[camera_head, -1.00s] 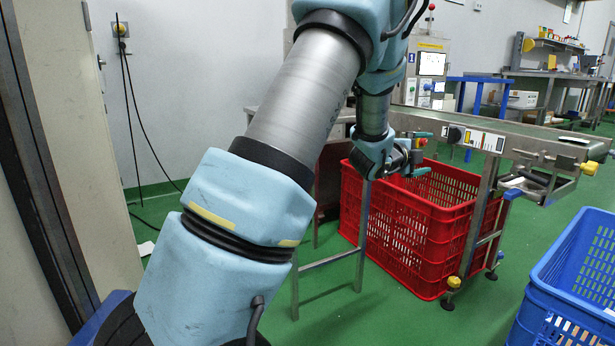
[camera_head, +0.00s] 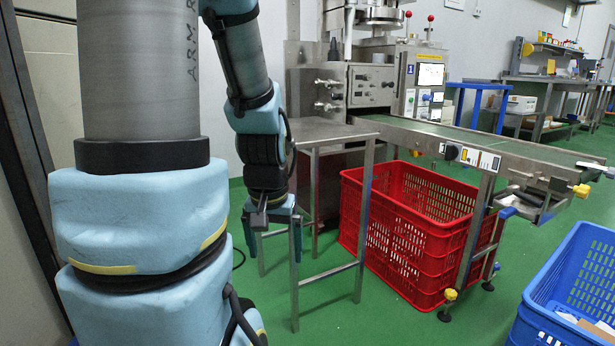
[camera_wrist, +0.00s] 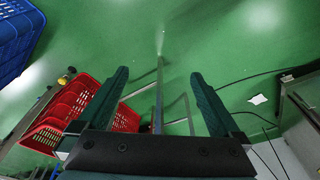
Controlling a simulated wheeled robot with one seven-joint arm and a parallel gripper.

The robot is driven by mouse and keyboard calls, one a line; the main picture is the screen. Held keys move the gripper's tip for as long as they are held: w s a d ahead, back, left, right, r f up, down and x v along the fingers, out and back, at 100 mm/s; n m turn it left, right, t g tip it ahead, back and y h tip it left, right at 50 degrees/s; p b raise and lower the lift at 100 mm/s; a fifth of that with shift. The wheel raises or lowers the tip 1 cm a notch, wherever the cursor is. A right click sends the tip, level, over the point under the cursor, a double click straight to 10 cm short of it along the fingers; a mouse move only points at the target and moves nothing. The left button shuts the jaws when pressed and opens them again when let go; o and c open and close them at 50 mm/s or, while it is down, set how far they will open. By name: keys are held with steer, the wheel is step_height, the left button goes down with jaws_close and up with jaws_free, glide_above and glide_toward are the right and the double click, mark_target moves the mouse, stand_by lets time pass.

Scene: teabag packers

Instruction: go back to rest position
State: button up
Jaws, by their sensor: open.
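My gripper (camera_head: 276,232) hangs down in the head view, in front of the left side of a small steel table. Its jaws are open, with nothing between them. In the wrist view my gripper (camera_wrist: 160,98) shows two dark green fingers spread apart over the green floor, with a thin steel table leg behind the gap. My arm fills the left part of the head view.
A steel table (camera_head: 325,131) stands just beside my gripper. A red crate (camera_head: 405,255) sits under the conveyor (camera_head: 470,137). A blue crate (camera_head: 560,300) with white items inside is at the right. Green floor (camera_head: 395,325) is clear in front.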

step_height(320, 180, up, 38)
steer(key=s+p, duration=0.1)
steer(key=p, duration=3.6)
steer(key=shift+s+a+n+p, duration=0.2)
steer(key=shift+s+n+p, duration=0.1)
steer(key=shift+p, duration=0.1)
